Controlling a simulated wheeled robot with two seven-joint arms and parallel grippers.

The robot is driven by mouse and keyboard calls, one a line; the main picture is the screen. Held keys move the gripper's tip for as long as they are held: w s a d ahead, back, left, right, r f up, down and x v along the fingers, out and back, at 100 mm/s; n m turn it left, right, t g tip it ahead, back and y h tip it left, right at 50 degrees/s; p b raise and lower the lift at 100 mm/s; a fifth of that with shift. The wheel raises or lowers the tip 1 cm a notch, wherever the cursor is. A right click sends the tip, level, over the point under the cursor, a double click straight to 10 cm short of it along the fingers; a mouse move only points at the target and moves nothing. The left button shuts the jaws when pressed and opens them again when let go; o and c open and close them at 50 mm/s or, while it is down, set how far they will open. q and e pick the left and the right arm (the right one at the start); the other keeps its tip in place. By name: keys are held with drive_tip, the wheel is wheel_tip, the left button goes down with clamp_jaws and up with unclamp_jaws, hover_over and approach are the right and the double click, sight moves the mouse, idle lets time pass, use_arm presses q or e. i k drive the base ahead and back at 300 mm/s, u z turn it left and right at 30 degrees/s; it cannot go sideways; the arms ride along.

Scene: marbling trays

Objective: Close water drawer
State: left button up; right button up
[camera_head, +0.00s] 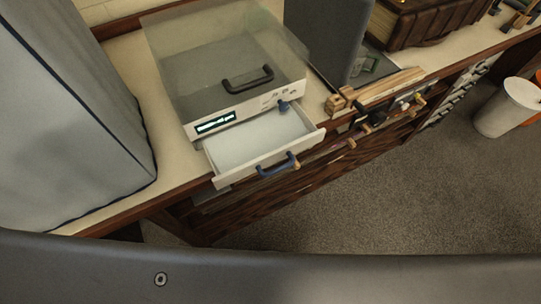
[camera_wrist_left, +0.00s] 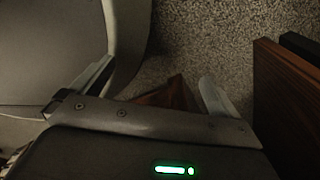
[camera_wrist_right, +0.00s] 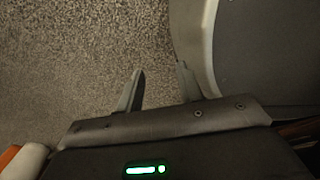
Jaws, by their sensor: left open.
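The white drawer (camera_head: 258,145) sticks out, open and empty, from the front of a pale device (camera_head: 222,90) with a clear cover, a black handle and a lit display. A blue handle (camera_head: 278,167) is on the drawer's front. Neither gripper shows in the head view. In the left wrist view my left gripper (camera_wrist_left: 156,72) has its fingers wide apart with nothing between them. In the right wrist view my right gripper (camera_wrist_right: 160,70) has its fingers apart by a smaller gap, also empty. The drawer is in neither wrist view.
The device stands on a pale counter (camera_head: 182,165) with a dark wooden front. A large grey covered block (camera_head: 65,120) is at left. A dark grey box (camera_head: 325,40) and wooden pieces (camera_head: 375,90) are right of the device.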

sight(235, 152)
drive_tip(key=k, duration=1.25)
drive_tip(key=u, duration=0.3)
drive_tip(key=i, duration=0.6)
